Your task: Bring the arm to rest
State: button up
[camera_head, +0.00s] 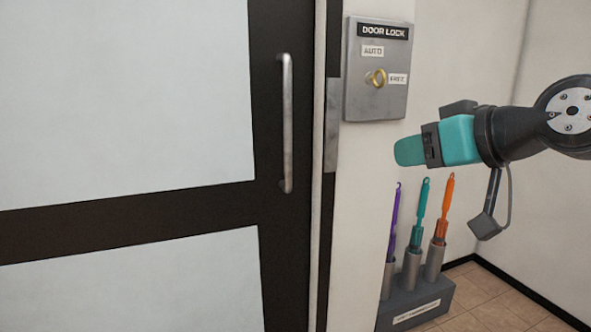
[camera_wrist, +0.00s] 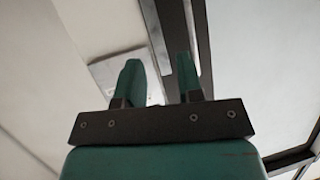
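My gripper (camera_head: 402,151) is at the right in the head view, pointing left. It hangs in front of the white wall, below and to the right of the door lock panel (camera_head: 358,95). In the wrist view my gripper (camera_wrist: 158,65) shows two teal fingers with a clear gap and nothing between them. The grey panel carries a brass knob (camera_head: 377,78) beside labels reading AUTO and FREE. In the wrist view a pale plate (camera_wrist: 103,72), apparently the panel, is partly hidden behind the left finger.
A dark-framed door (camera_head: 285,230) with pale panes and a vertical metal handle (camera_head: 287,125) fills the left. Below my gripper, a grey rack (camera_head: 415,300) holds purple, teal and orange long-handled tools. Tiled floor shows at the lower right, by the wall corner.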

jog(key=s+a+f+n+g+h, duration=0.1)
jog(key=s+a+f+g, duration=0.1)
jog(key=s+f+g, duration=0.6)
jog(key=s+a+f+n+g+h, duration=0.1)
jog(key=s+a+f+g, duration=0.15)
jog(key=s+f, duration=0.6)
notch_tip(320, 180, up, 16)
jog(key=s+g+p, duration=0.1)
jog(key=s+p, duration=0.1)
jog(key=p, duration=1.2)
jog(key=shift+s+d, duration=0.3)
jog(key=shift+s, duration=0.1)
